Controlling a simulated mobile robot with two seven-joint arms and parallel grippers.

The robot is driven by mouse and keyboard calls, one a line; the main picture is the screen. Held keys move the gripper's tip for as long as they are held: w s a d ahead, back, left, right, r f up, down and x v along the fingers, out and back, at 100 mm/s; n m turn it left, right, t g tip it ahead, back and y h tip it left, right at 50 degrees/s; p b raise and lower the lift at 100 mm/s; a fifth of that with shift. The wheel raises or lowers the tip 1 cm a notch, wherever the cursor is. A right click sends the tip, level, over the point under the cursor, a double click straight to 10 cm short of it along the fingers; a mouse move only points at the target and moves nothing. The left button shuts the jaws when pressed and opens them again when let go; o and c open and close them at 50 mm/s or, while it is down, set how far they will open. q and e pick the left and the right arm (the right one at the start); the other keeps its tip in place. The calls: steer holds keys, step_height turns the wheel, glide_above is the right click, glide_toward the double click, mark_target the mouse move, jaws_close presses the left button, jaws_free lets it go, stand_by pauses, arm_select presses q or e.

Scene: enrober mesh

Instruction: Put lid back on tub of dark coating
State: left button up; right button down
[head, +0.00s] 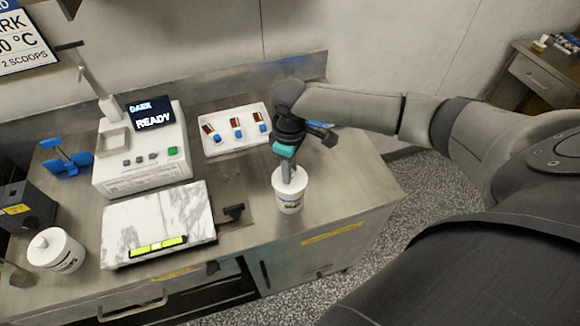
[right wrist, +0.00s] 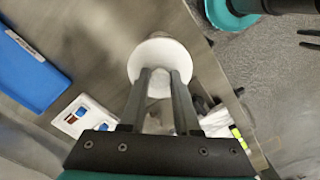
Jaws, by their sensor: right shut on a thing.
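A white tub (head: 288,204) with dark print stands upright near the right end of the worktop. My right gripper (head: 289,178) points down at its top, shut on the knob of a white round lid (head: 290,186). In the right wrist view the lid (right wrist: 160,50) shows as a pale disc, its knob between my fingertips (right wrist: 160,80). The lid is at the tub's mouth; whether it sits fully on the rim I cannot tell. A second white tub (head: 66,256) with a knobbed lid on stands at the far left. My left gripper is not in view.
A marble slab (head: 150,222) lies left of the tub, with a white machine (head: 140,165) reading "DARK READY" behind it. A white tray (head: 225,148) holds several brown-and-blue pieces. A blue item (right wrist: 30,70) lies behind my right arm. The worktop's front edge is close to the tub.

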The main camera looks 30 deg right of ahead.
steer(key=shift+c, duration=0.4)
jaws_free()
stand_by(0.4)
step_height(320, 180, up, 5)
steer(key=p, duration=0.6)
steer(key=shift+f, duration=0.15)
steer(key=shift+r, duration=1.15)
jaws_close()
